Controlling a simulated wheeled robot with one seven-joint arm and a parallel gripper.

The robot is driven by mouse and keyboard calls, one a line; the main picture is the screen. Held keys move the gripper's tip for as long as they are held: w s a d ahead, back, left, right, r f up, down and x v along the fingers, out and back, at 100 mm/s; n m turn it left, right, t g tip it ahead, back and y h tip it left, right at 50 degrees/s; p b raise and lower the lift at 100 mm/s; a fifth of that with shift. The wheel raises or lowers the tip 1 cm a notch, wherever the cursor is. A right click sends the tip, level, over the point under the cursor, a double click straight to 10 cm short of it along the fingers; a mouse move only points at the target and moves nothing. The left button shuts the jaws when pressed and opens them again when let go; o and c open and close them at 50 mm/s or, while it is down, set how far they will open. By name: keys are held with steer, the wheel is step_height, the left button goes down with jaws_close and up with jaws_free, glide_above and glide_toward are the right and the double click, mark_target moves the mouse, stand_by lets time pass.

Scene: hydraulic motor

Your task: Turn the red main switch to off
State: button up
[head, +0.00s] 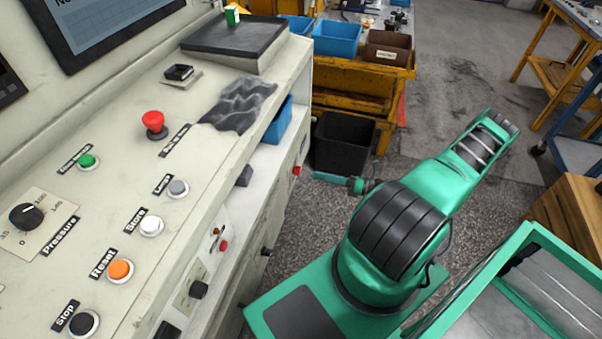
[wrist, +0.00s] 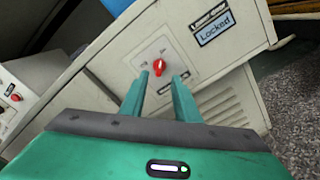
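The red main switch (wrist: 160,67) is a small red rotary knob on a pale cabinet face in the wrist view. It lies ahead of the gap between my fingertips. A red knob on the cabinet's end (head: 296,171) in the head view looks like the same switch. My gripper (wrist: 160,76) is open and empty, its two green fingers apart with the knob seen between them. In the head view my gripper (head: 322,177) points left toward the knob, with a small gap left between. Labels around the knob are too small to read.
A "Locked" label (wrist: 216,29) is above right of the switch. In the head view, a red mushroom button (head: 153,120) and several other buttons sit on the sloped console (head: 110,190). A black bin (head: 343,142) stands on the floor beyond my gripper, near a yellow workbench (head: 350,82).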

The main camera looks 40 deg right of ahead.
mark_target(297, 170)
steer(key=x, duration=0.7)
steer(key=shift+a, duration=0.15)
steer(key=shift+w, duration=0.15)
jaws_close()
steer(key=c, duration=0.7)
jaws_free()
steer(key=shift+a, duration=0.15)
